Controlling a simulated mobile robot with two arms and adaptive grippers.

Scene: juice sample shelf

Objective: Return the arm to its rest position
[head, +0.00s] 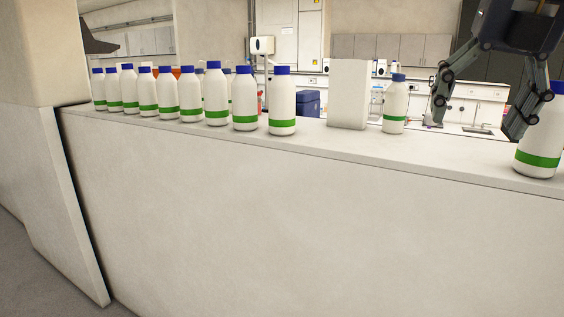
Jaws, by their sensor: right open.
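My right gripper (477,118) is at the upper right of the head view, pointing down with its two dark fingers spread apart and nothing between them. A white bottle with a blue cap and green band (538,143) stands at the right end of the counter, just right of the right fingertip, which overlaps its edge in the picture. I cannot tell whether they touch. Another such bottle (394,102) stands upright left of the gripper, apart from it. My left gripper is not in view.
A row of several similar bottles (282,103) stands along the white counter (330,150) to the left. A plain white block (348,95) stands between that row and the single bottle. A beige pillar (125,50) rises at the far left. Lab benches and cabinets are behind.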

